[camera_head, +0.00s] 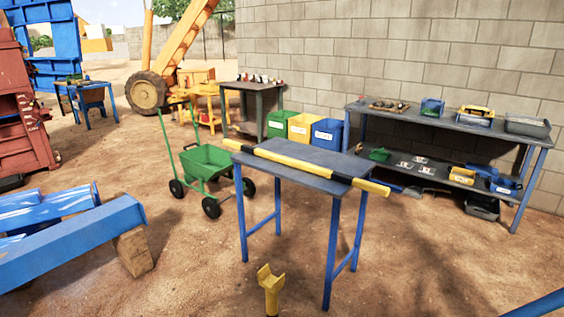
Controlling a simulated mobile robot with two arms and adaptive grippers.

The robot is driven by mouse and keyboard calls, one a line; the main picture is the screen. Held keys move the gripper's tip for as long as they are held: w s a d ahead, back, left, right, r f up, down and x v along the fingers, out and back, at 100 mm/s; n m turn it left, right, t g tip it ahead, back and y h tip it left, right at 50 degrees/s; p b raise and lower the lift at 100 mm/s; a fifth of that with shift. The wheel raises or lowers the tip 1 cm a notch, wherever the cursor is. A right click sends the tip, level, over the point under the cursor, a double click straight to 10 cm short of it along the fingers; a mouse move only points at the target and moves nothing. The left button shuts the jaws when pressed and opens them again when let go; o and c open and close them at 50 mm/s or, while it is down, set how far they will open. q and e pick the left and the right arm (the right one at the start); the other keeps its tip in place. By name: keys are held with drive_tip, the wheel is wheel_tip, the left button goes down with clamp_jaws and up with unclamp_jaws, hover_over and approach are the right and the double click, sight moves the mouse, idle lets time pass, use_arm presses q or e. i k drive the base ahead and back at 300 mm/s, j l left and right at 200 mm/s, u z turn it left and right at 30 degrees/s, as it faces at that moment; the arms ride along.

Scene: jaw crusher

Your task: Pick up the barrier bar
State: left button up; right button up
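The barrier bar (293,162), yellow with black bands, lies across the top of a blue-legged table (301,178) in the middle of the camera_head view. It runs from the upper left to the lower right. Both of its ends stick out past the table's edges. The whole bar shows and nothing covers it. Neither of my grippers shows in this view.
A yellow forked post (270,287) stands in front of the table. A green cart (207,163) is behind its left side, and blue beams (70,240) lie at left. A long shelf bench (455,122) stands by the wall. Bare ground (430,260) is at right.

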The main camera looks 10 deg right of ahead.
sight(348, 180)
drive_tip(key=i+j+u, duration=0.2)
drive_tip(key=i+j, duration=0.15)
drive_tip(key=i+j+u, duration=0.25)
drive_tip(key=i, duration=0.35)
drive_tip(key=i+j+u, duration=0.2)
drive_tip(key=i, duration=0.3)
drive_tip(key=i+z, duration=0.35)
drive_tip(key=i, duration=0.2)
drive_tip(key=i+j+z, duration=0.15)
drive_tip(key=i+z, duration=0.25)
drive_tip(key=i, duration=0.15)
